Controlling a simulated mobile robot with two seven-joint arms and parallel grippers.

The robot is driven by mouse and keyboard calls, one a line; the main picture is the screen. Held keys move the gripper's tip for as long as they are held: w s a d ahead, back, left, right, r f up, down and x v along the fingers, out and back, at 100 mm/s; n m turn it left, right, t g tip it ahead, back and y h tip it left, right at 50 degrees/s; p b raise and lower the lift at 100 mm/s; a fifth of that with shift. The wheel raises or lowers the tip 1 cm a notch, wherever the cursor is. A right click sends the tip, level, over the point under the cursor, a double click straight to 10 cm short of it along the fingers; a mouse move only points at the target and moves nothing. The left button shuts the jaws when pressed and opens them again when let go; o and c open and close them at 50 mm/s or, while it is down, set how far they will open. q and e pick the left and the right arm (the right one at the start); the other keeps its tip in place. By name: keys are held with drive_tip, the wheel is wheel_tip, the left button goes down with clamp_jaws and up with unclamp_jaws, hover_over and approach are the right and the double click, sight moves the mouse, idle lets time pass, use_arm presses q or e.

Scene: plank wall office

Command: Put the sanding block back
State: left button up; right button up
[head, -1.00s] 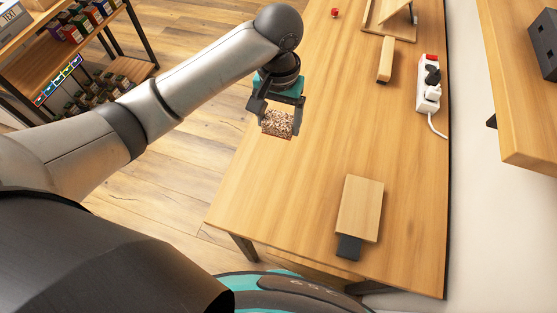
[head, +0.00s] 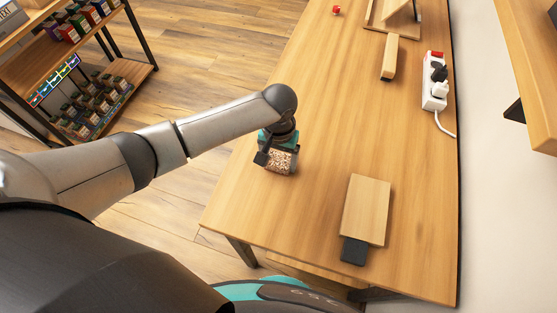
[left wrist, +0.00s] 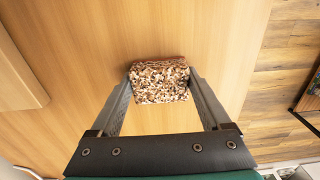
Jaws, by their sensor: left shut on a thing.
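The sanding block, a small speckled brown-and-white block (head: 281,159), is held by my left gripper (head: 280,166) over the left side of the wooden table (head: 330,130). In the left wrist view the block (left wrist: 160,81) sits between the two fingertips (left wrist: 160,84), with table wood behind it. I cannot tell whether it touches the table. A flat pale wooden block (head: 366,208) with a dark grey end (head: 354,251) lies to the right and nearer to me. My right gripper is not in view.
A white power strip (head: 434,82) with plugs lies along the right edge. A narrow wooden piece (head: 389,58), a wooden stand (head: 392,22) and a small red object (head: 336,10) are at the far end. A shelf (head: 128,75) stands at left. The table's middle is clear.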

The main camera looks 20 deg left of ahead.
sight(279, 160)
use_arm(q)
drive_tip(key=shift+f, duration=0.1)
drive_tip(key=o, duration=1.1)
drive_tip(key=shift+o, duration=0.2)
wheel_tip(279, 160, up, 12)
drive_tip(key=p, duration=0.3)
